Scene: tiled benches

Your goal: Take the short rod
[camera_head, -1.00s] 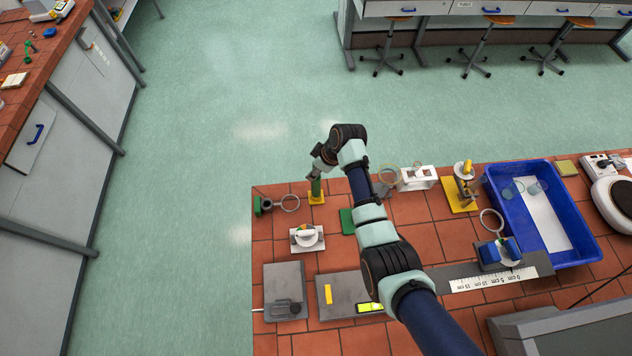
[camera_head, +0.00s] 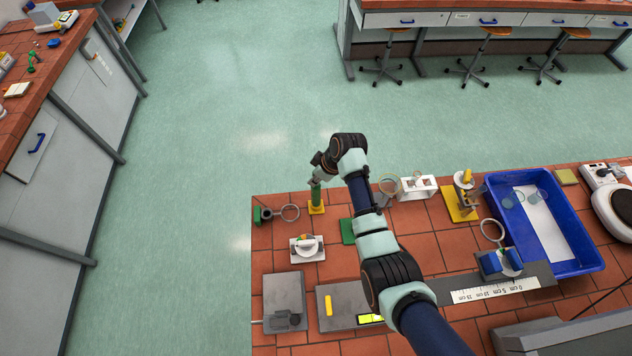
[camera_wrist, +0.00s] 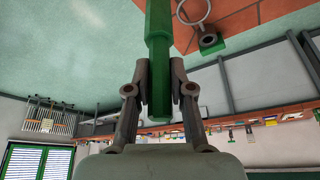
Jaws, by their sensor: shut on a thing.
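A green rod (camera_head: 316,196) stands upright at a yellow square base (camera_head: 316,208) near the far left corner of the tiled bench. My gripper (camera_wrist: 159,90) is shut on the green rod (camera_wrist: 158,50), one finger on each side. In the wrist view the rod runs between the fingers, wider toward the top of the picture, with one end just past the fingertips. In the head view my gripper (camera_head: 319,179) is over the yellow base, small and partly hidden by my wrist. I cannot tell whether the rod still touches the base.
A green clamp with a ring (camera_head: 288,212) lies just left of the base. A white stand (camera_head: 306,248) is in front, a green block (camera_head: 347,232) to the right. A blue tray (camera_head: 592,262) and ruler (camera_head: 490,290) lie farther right. Open floor lies beyond the bench.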

